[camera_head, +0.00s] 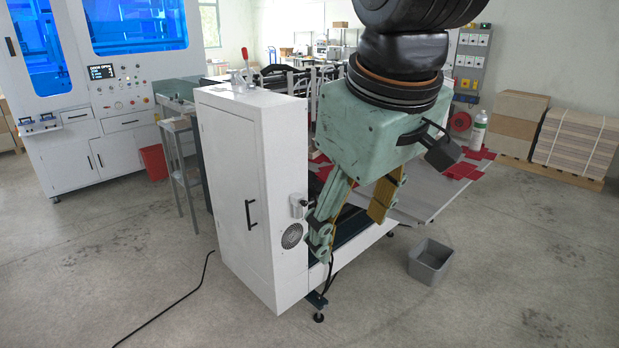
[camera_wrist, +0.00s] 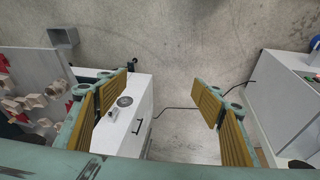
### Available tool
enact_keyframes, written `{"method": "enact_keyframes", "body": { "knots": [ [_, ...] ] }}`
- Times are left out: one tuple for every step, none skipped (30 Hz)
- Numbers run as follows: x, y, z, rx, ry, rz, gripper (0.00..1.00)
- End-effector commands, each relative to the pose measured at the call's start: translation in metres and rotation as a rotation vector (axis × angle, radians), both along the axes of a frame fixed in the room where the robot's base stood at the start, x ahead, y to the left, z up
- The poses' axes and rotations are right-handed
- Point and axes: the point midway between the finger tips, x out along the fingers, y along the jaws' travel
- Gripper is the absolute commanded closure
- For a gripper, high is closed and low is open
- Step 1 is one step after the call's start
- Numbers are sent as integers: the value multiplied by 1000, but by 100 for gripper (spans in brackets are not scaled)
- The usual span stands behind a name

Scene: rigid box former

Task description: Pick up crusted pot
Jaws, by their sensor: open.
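I cannot make out a crusted pot for sure in either view. A small grey cylindrical piece (camera_head: 298,206) shows at the side of the white cabinet, above its round vent; a matching small piece (camera_wrist: 112,114) shows beside the vent in the wrist view. I cannot tell whether it is a pot or a fitting. My gripper (camera_head: 349,232) hangs in front of the cabinet's right side, pointing down. In the wrist view my gripper (camera_wrist: 165,98) has its ochre-padded fingers wide apart, with only floor and cabinet seen between them.
The white cabinet (camera_head: 232,190) stands close left of my gripper. A grey bin (camera_head: 430,262) is on the floor to the right. A black cable (camera_head: 165,308) crosses the floor. A white bottle (camera_head: 478,130) and stacked board (camera_head: 575,140) stand behind. Open floor lies in front.

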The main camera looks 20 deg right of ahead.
Motion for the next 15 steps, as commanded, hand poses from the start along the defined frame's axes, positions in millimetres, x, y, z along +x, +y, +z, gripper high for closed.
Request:
{"method": "enact_keyframes", "body": {
  "knots": [
    [11,-5,6,-12,6,18,39],
    [16,-7,8,-21,8,29,39],
    [24,-11,11,-33,12,46,39],
    [30,-14,13,-42,14,59,39],
    [36,-16,15,-50,17,72,39],
    [43,-20,17,-60,21,89,39],
    [49,-22,19,-67,24,101,39],
    [54,-25,20,-75,28,114,39],
    [62,-29,23,-86,32,129,39],
    [67,-33,24,-95,35,143,39],
    [73,-36,25,-103,39,155,39],
    [81,-39,28,-113,43,173,39],
    [86,-42,29,-120,46,185,39],
    [92,-45,30,-128,50,199,39],
    [100,-49,31,-138,54,215,39]
  ]
}}
